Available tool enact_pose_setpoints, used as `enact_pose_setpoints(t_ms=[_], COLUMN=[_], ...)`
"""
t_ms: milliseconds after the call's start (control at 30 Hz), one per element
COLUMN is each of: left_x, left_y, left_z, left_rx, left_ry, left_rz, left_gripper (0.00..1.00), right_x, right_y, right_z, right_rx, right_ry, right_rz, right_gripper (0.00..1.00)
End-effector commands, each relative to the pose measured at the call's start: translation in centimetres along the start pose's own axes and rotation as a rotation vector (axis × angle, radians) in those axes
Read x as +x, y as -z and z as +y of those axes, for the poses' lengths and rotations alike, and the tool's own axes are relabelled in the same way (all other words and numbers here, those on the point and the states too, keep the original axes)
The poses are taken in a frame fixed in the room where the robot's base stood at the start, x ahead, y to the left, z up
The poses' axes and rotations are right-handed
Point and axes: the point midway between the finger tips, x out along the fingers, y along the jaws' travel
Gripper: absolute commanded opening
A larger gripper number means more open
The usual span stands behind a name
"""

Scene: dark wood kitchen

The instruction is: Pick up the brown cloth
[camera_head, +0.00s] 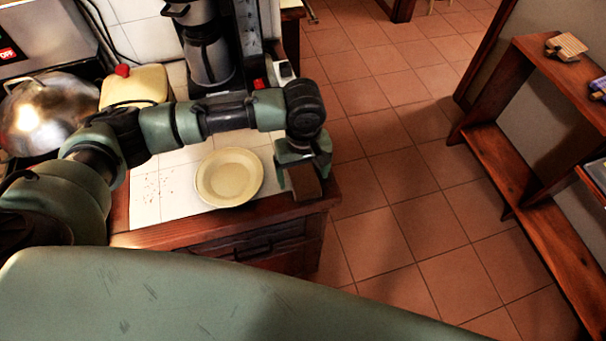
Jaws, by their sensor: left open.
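A small brown piece that looks like the brown cloth (305,184) is at the right front corner of the white-tiled counter. My left gripper (301,168) points down right over it, with its jaws open around or just above it. Part of the brown piece is hidden by the gripper, and I cannot tell whether the fingers touch it. My right gripper is not in view.
A pale yellow plate (229,177) lies just left of the gripper. A wooden shelf (545,190) is at right; the tiled floor (400,200) between is clear.

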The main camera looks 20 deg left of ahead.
Motion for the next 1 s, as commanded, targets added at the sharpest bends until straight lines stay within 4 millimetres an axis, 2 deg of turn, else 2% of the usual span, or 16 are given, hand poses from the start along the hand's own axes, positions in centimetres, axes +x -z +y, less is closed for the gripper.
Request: enact_pose_setpoints(t_ms=[133,367,500,767,867,1000], left_x=[0.0,0.0,0.0,-0.8,-1.8,-4.5], left_y=[0.0,0.0,0.0,0.0,0.1,0.1], left_z=[0.0,0.0,0.0,0.1,0.1,0.2], left_rx=[0.001,0.001,0.001,0.001,0.000,0.001], left_ry=[0.000,-0.001,-0.001,-0.002,-0.004,-0.006], left_rz=[0.000,0.000,0.000,0.001,0.002,0.003], left_gripper=[0.85,0.21,0.20,0.20,0.20,0.20], right_x=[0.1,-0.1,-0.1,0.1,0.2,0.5], right_y=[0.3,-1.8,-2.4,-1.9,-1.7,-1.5], right_z=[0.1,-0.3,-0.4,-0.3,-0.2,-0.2], right_rx=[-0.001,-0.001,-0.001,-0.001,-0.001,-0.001], right_ry=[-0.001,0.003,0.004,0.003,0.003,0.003], right_rz=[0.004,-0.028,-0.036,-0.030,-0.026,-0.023], right_gripper=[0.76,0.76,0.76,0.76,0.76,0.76])
